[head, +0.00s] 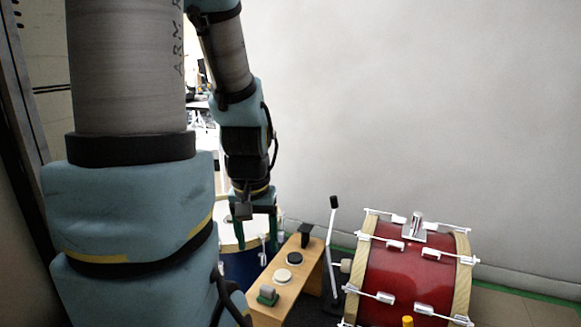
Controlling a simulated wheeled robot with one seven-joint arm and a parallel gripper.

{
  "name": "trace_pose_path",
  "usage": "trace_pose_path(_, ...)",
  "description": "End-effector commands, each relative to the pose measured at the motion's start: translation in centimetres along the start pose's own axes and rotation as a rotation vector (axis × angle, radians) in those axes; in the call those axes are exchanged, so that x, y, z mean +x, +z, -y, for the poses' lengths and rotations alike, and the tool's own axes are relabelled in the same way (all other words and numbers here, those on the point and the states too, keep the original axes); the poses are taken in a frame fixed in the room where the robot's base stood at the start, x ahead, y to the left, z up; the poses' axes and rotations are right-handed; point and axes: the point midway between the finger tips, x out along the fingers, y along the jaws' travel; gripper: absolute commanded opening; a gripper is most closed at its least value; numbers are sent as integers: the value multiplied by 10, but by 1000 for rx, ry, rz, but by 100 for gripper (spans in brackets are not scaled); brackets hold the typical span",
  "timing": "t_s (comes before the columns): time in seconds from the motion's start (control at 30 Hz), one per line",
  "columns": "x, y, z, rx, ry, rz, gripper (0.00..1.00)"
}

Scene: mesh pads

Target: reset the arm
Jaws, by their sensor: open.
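My arm comes down from the top of the head view, blue and grey with wood-like tube sections. My gripper (256,243) points down at its end, with two dark green fingers held apart. Nothing shows between the fingers except the drum behind them. The gripper is in front of a drum with a pale top and blue side (240,267), partly hidden by my arm. I cannot tell whether the fingers touch it.
A wooden box (302,272) with round black and white buttons stands just right of my gripper. A black beater on a rod (331,225) rises beside it. A red drum (400,274) with metal lugs lies on its side at right. A pale wall (420,110) stands behind.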

Motion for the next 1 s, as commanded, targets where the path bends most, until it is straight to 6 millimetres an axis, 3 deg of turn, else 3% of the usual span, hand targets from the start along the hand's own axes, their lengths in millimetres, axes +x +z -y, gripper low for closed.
trace_pose_path(0.03, -23, -3, 0, 0, 0, 0, 69)
trace_pose_path(0.7, -226, -32, -1, -1, 1, 1, 69)
trace_pose_path(0.9, -278, -40, -1, -1, 1, 1, 69)
trace_pose_path(1.0, -294, -42, -1, -1, 1, 1, 69)
